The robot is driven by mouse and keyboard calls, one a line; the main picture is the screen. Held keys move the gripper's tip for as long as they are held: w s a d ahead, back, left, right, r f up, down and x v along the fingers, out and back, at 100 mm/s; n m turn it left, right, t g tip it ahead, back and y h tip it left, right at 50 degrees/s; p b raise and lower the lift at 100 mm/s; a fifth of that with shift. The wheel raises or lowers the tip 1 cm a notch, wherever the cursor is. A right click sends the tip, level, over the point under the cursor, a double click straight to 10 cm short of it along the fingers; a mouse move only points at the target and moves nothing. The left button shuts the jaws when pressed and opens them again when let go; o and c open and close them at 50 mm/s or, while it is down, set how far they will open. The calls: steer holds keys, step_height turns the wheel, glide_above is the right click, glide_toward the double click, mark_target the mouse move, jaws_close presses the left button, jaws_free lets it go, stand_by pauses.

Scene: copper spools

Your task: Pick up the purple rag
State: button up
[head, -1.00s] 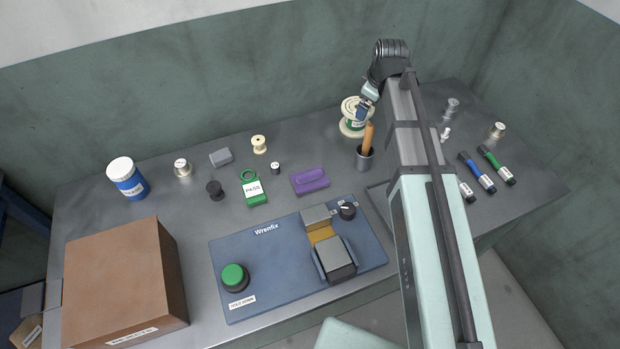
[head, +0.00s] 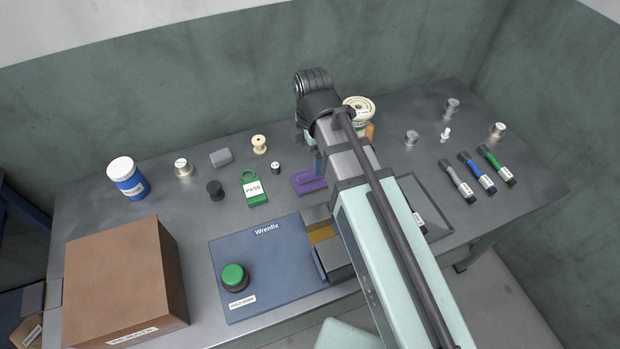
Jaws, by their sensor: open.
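The purple rag (head: 306,183) lies folded on the grey table, just behind the blue Wrenfix board. My arm hides its right part. My gripper (head: 318,168) is over the right part of the rag, pointing down. Only a bluish piece of it shows beside my arm, and the fingertips are mostly hidden. It is open, and the rag lies flat on the table. I cannot tell whether the fingers touch it.
A green PASS tag (head: 254,189) and a small dark spool (head: 275,168) lie left of the rag. The Wrenfix board (head: 240,256) with a green button (head: 235,277) is in front. A cream spool (head: 358,108) stands behind my arm. Several markers lie at the right.

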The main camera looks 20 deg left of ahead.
glide_above(310, 174)
steer(key=f, duration=0.5)
steer(key=shift+s+d+f, duration=0.1)
steer(key=shift+s+d, duration=0.1)
steer(key=shift+d, duration=0.1)
steer(key=shift+w+a+f, duration=0.1)
steer(key=shift+a+f, duration=0.05)
steer(key=shift+f, duration=1.2)
steer(key=shift+w+a+f, duration=0.1)
steer(key=shift+a+f, duration=0.05)
steer(key=shift+f, duration=1.2)
steer(key=shift+c, duration=0.2)
steer(key=c, duration=1)
steer(key=shift+r, duration=0.1)
